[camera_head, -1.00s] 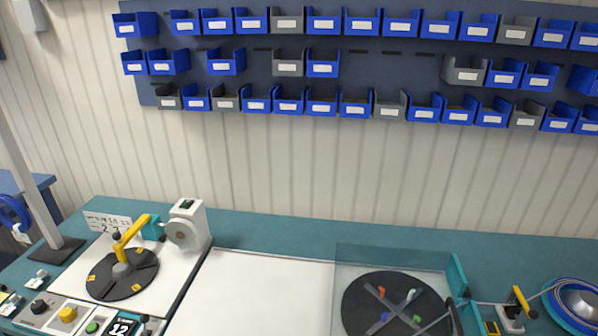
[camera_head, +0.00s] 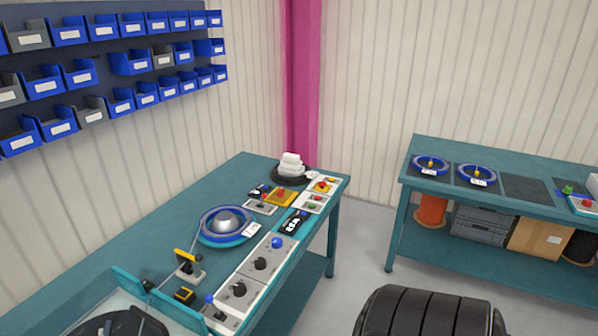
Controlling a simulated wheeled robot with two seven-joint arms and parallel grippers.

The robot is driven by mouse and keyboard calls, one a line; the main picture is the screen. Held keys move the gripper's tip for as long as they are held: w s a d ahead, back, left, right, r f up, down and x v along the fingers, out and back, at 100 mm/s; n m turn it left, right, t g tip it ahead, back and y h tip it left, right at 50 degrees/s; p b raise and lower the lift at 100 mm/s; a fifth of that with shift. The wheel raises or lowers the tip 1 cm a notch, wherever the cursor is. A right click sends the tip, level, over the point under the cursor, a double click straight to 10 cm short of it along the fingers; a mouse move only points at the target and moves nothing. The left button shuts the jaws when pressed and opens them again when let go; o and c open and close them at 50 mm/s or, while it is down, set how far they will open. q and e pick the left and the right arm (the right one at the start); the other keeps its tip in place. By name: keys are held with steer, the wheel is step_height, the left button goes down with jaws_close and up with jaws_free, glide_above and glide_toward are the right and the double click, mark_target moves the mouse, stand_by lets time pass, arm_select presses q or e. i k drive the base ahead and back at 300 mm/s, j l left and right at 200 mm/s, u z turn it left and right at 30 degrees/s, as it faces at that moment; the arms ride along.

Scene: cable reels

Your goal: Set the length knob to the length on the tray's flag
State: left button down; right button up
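A control panel on the long teal bench has black knobs, one nearer (camera_head: 239,289) and one farther (camera_head: 261,263), and a blue knob (camera_head: 277,242). I cannot read which is the length knob. A black display (camera_head: 293,222) with white characters sits beyond them, too small to read surely. Left of the panel is a round blue-rimmed tray (camera_head: 207,237) with a silver cone (camera_head: 226,221) and a white flag (camera_head: 252,229); its writing is unreadable. Two blue ring trays with white labels, a left one (camera_head: 431,160) and a right one (camera_head: 477,169), are on another bench. Neither gripper is in view.
A yellow-handled device (camera_head: 187,262) stands left of the panel, beside a clear-walled enclosure (camera_head: 108,287). White stacked pieces (camera_head: 291,166) sit at the bench's far end. Grey floor (camera_head: 360,240) separates it from the right bench (camera_head: 520,212). Blue and grey bins hang on the left wall.

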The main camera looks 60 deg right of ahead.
mark_target(275, 242)
steer(key=z, duration=1.65)
